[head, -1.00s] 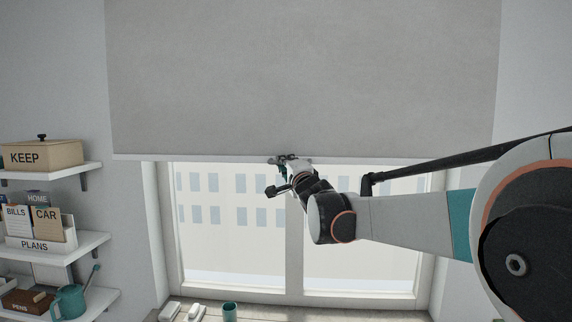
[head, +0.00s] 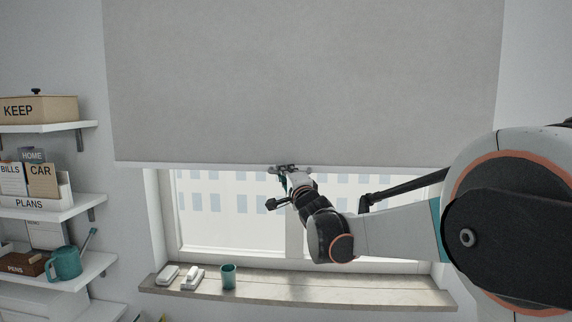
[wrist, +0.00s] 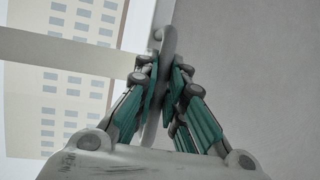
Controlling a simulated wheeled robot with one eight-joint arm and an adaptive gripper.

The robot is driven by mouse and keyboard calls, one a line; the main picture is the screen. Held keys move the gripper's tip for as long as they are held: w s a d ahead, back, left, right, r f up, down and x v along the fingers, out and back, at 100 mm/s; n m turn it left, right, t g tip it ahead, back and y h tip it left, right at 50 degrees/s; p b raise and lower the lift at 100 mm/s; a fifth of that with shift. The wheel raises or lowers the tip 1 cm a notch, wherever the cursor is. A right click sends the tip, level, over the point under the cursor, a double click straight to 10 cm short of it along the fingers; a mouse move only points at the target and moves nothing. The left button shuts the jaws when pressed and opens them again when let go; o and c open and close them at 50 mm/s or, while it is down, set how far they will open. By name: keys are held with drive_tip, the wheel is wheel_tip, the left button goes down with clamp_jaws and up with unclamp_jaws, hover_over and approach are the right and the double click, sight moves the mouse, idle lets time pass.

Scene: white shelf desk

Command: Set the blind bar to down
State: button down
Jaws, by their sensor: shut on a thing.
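The grey blind (head: 300,80) hangs over the upper part of the window. The pale blind bar (head: 200,166) runs level along its lower edge, with window glass showing below it. My gripper (head: 285,172) is at the middle of the bar, shut on its small grey handle. In the wrist view, the teal-padded fingers (wrist: 165,85) close from both sides on the grey handle (wrist: 168,42). The blind's fabric (wrist: 250,60) fills the right of that view. The fingers hide part of the handle.
The window sill (head: 330,288) below holds two white items (head: 192,278) and a teal cup (head: 228,276) at its left. Wall shelves (head: 60,208) at the left carry a KEEP box (head: 40,109), files and a teal watering can (head: 65,263). The sill's right part is clear.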

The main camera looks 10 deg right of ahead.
wheel_tip(320, 180, down, 20)
drive_tip(key=b, duration=1.1)
drive_tip(key=shift+f, duration=0.1)
drive_tip(key=c, duration=1.7)
unclamp_jaws()
drive_tip(key=shift+o, duration=0.2)
drive_tip(key=v, duration=1.2)
